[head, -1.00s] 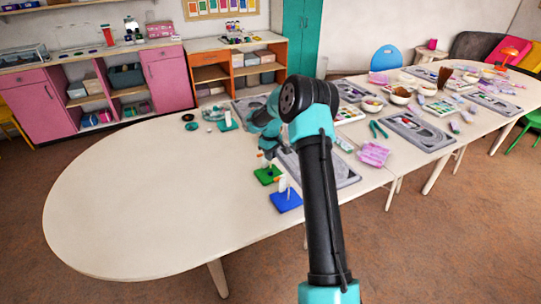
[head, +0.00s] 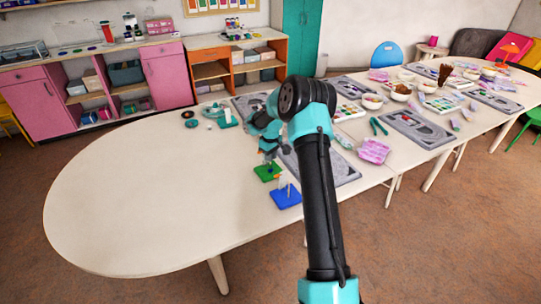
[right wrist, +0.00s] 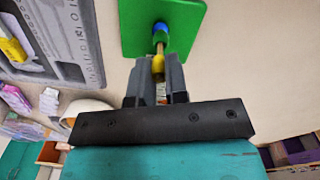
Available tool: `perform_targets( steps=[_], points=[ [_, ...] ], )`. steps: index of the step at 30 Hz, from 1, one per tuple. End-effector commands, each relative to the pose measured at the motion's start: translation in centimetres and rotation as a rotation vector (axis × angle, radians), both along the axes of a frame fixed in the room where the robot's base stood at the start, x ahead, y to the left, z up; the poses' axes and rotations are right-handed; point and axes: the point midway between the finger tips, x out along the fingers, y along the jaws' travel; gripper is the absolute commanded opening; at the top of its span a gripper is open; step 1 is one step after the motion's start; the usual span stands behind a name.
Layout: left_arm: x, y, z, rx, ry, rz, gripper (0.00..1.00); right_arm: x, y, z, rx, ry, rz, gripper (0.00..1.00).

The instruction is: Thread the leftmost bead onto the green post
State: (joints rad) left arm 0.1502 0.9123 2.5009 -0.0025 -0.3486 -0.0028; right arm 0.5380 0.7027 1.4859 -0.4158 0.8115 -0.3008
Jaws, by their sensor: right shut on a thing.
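The green board (head: 262,176) lies on the table; it also shows at the top of the right wrist view (right wrist: 135,28). A blue piece (right wrist: 160,28) stands on it, in line with my fingers. My right gripper (head: 268,156) is above this board, fingers toward it. In the wrist view the right gripper (right wrist: 158,72) is shut on a small yellow bead (right wrist: 158,62). I cannot tell whether the bead is around the post, which is mostly hidden. The blue board (head: 286,198) with thin upright posts lies just in front. My left gripper is out of view.
A grey tray (head: 345,172) lies right of the boards, partly behind my arm. Small dark rings (head: 189,114) and a teal stand (head: 228,122) are further back. The table's left part (head: 140,200) is clear.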

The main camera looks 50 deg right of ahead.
Motion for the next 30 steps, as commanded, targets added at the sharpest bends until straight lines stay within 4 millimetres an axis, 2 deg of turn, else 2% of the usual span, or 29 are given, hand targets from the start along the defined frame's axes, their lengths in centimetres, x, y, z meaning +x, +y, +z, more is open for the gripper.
perform_targets(
  steps=[9,10,19,30],
  points=[
    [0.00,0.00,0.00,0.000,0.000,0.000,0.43,-0.01,0.01,-0.15,0.000,0.000,0.000,0.00],
    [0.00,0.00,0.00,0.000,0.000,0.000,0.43,-0.01,0.01,-0.15,0.000,0.000,0.000,0.15],
    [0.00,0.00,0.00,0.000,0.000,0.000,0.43,0.00,0.01,-0.14,0.000,0.000,0.000,0.44],
    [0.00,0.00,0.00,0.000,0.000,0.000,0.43,0.03,-0.01,0.38,-0.001,0.000,0.000,0.44]
  ],
)
